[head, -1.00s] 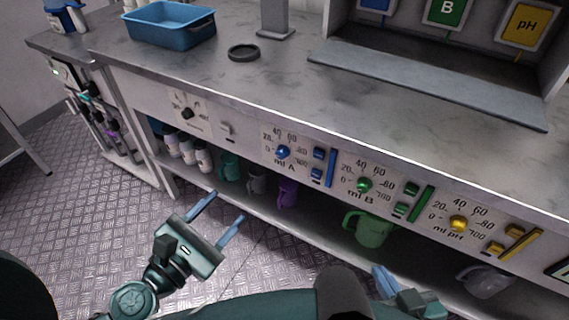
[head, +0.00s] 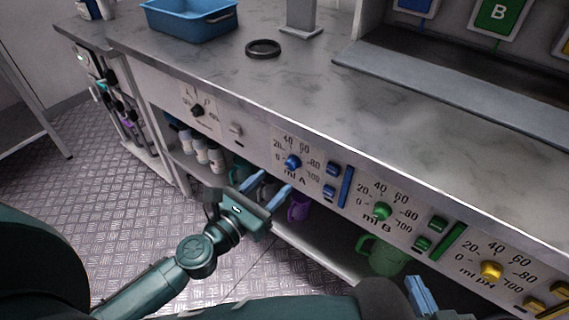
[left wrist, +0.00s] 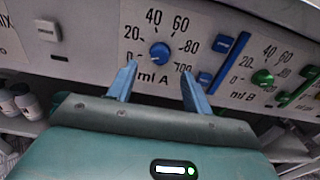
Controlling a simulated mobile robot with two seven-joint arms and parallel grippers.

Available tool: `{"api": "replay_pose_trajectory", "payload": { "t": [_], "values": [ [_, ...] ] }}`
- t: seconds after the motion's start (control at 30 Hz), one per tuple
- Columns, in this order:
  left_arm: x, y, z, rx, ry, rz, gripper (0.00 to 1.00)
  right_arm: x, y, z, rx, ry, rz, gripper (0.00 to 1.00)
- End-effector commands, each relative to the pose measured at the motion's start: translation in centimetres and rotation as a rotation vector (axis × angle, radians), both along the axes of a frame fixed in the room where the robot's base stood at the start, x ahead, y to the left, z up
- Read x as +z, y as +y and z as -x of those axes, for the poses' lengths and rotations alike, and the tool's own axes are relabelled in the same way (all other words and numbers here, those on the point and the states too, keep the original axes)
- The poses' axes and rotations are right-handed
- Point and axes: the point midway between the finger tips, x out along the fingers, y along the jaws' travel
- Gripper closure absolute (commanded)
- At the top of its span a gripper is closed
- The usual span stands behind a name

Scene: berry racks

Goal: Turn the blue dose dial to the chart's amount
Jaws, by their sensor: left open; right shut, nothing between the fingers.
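The blue dose dial (head: 292,162) sits on the front panel of the bench, ringed by a scale from 0 to 100 and marked "ml A". It also shows in the left wrist view (left wrist: 160,52), just beyond the fingertips. My left gripper (head: 269,184) is open, below and a little left of the dial in the head view. In the left wrist view its blue fingers (left wrist: 158,76) stand apart on either side below the dial, not touching it. My right gripper (head: 421,295) shows only in part at the bottom edge, shut and empty. No chart shows.
Right of the blue dial are blue buttons (head: 331,179) and a blue bar (head: 346,186). Green (head: 381,211) and yellow (head: 491,270) dials follow. Mugs and bottles stand on the shelf below. The bench's front edge overhangs the panel.

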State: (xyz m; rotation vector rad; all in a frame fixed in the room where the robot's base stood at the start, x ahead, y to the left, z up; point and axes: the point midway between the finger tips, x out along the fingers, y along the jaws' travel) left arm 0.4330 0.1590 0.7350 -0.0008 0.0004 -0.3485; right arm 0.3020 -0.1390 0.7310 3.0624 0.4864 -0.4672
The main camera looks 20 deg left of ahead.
Motion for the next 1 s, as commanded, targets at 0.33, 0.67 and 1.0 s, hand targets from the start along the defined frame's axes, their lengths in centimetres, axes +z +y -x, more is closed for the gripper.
{"api": "replay_pose_trajectory", "payload": {
  "t": [0.33, 0.67, 1.0],
  "values": [
    [0.0, -1.6, -4.5, 0.000, -0.001, -0.001, 0.50, 1.1, -0.3, 0.3, -0.016, -0.003, -0.023, 1.00],
    [-0.1, -1.8, -5.0, 0.000, 0.001, -0.001, 0.50, 1.1, -0.4, 0.3, -0.018, -0.003, -0.026, 1.00],
    [-0.1, -1.8, -5.0, 0.000, 0.000, -0.001, 0.73, 1.1, -0.4, 0.3, -0.020, -0.002, -0.026, 1.00]
  ]
}}
